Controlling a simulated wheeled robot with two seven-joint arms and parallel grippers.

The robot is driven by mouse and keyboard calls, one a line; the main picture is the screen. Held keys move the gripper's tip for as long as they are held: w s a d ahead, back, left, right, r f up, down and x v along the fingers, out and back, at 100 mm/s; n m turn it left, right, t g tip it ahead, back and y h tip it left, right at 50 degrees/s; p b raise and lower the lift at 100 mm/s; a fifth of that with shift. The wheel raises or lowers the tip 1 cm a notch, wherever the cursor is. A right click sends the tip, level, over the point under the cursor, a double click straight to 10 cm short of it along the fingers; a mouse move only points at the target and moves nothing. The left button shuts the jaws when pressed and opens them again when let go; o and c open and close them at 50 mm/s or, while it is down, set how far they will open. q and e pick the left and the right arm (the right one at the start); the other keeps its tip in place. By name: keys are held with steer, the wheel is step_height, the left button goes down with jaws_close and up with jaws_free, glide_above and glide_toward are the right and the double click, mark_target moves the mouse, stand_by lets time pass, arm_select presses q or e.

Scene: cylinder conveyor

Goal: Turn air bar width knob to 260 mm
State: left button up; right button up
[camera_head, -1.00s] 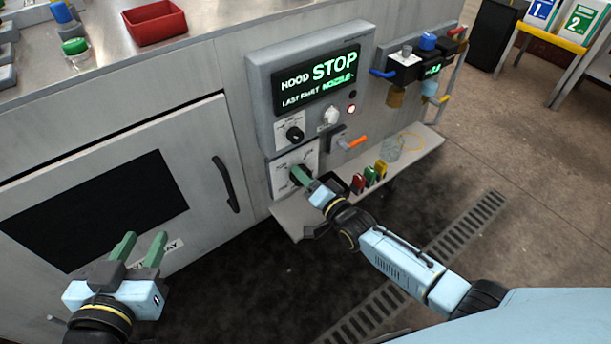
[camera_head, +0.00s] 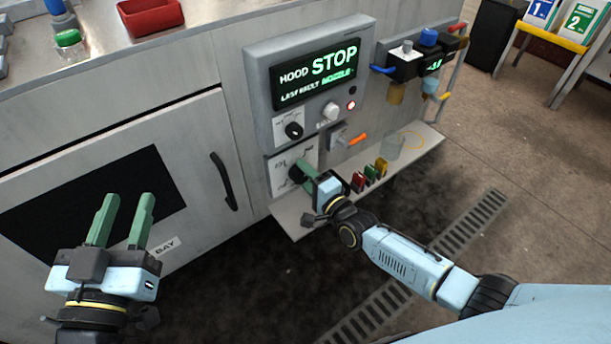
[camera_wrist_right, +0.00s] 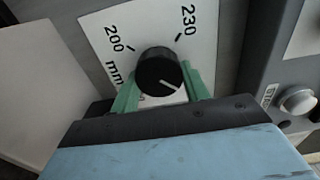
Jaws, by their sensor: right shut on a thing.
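The black width knob (camera_wrist_right: 157,72) sits on a white dial plate (camera_wrist_right: 110,30) marked 200, 230 and mm in the right wrist view. A white line on the knob points to the lower right there, away from both numbers. My right gripper (camera_head: 302,170) is shut on this knob, with one green finger on each side. In the head view the fingers hide part of the knob, and the dial marks are too small to read. My left gripper (camera_head: 124,202) is open and empty in front of the bay door.
A second black knob (camera_head: 294,130) is above, under the display (camera_head: 316,76) reading HOOD STOP. An orange-handled switch (camera_head: 357,139) is to the right. A shelf (camera_head: 290,219) with several coloured blocks lies below. The bay door handle (camera_head: 224,181) is to the left.

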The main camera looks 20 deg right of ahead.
stand_by(0.4)
steer(key=o, duration=1)
steer(key=shift+s, duration=0.2)
arm_select(q)
steer(key=s+a+f+g+y+p, duration=0.2)
steer(key=s+f+g, duration=0.2)
steer(key=f+g, duration=0.2)
steer(key=s+a+f+g+y+p, duration=0.2)
steer(key=s+a+f+g, duration=0.1)
steer(key=f, duration=0.6)
steer(key=shift+s+a+n+g, duration=0.35)
steer(key=shift+s+g, duration=0.35)
steer(key=shift+g, duration=0.7)
arm_select(e)
steer(key=shift+v, duration=6.5)
arm_select(q)
steer(key=shift+d, duration=0.1)
arm_select(e)
steer(key=shift+a, duration=0.1)
